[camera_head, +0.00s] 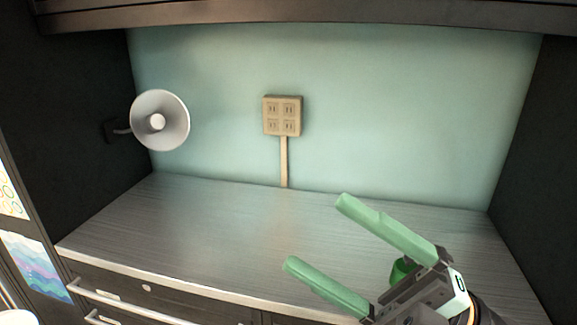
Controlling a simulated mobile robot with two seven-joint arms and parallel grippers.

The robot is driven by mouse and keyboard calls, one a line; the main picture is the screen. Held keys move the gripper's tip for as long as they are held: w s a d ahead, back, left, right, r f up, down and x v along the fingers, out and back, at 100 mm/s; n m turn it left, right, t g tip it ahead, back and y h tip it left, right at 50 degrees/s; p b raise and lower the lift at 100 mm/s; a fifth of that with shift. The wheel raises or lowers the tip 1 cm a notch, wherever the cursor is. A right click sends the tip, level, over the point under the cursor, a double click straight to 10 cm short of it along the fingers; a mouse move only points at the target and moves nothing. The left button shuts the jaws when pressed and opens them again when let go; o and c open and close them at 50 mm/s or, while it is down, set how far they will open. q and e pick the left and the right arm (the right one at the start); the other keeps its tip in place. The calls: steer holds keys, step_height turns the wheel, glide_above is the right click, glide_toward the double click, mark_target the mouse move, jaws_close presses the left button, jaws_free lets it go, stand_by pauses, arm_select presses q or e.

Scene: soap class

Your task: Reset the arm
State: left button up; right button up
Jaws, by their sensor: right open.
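My right gripper (318,238) comes in from the lower right, over the grey countertop (190,218). Its two green fingers are spread wide apart, with nothing between them. A small green object (402,271) shows behind the base of the fingers; it is mostly hidden by the gripper, so I cannot tell what it is. My left gripper is not in view.
A beige outlet box (283,116) is on the pale teal back wall. A round white lamp or horn (160,120) juts from the dark left side wall. Drawers with handles (125,302) are below the counter's front edge. The counter's left and middle are clear.

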steer(key=w+d+f+m+t+h, duration=0.3)
steer(key=w+d+m+t+h, duration=0.65)
steer(key=m+t+h, duration=0.8)
steer(key=w+d+f+m+g+h, duration=0.1)
steer(key=d+f+m+g+h, duration=0.25)
steer(key=f+m, duration=0.35)
steer(key=w+d+f+m+g+h, duration=0.1)
steer(key=d+f+m+g+h, duration=0.3)
steer(key=f, duration=0.5)
steer(key=s+d+f+m+g, duration=0.1)
steer(key=s+f+g, duration=0.25)
steer(key=f, duration=0.35)
steer(key=s+d+f+m+g, duration=0.15)
steer(key=s+f, duration=0.25)
steer(key=f, duration=0.4)
steer(key=s+a+f+g+y, duration=0.25)
steer(key=s+f+g, duration=0.5)
steer(key=s, duration=0.45)
steer(key=w+a+f+t, duration=0.1)
steer(key=a+f+t, duration=0.1)
steer(key=f, duration=0.3)
steer(key=w+a+f+t+y+p, duration=0.1)
steer(key=w+a+f+t, duration=0.1)
steer(key=f, duration=0.4)
steer(key=shift+w+a+t, duration=0.25)
steer(key=shift+t, duration=0.4)
steer(key=shift+y, duration=0.25)
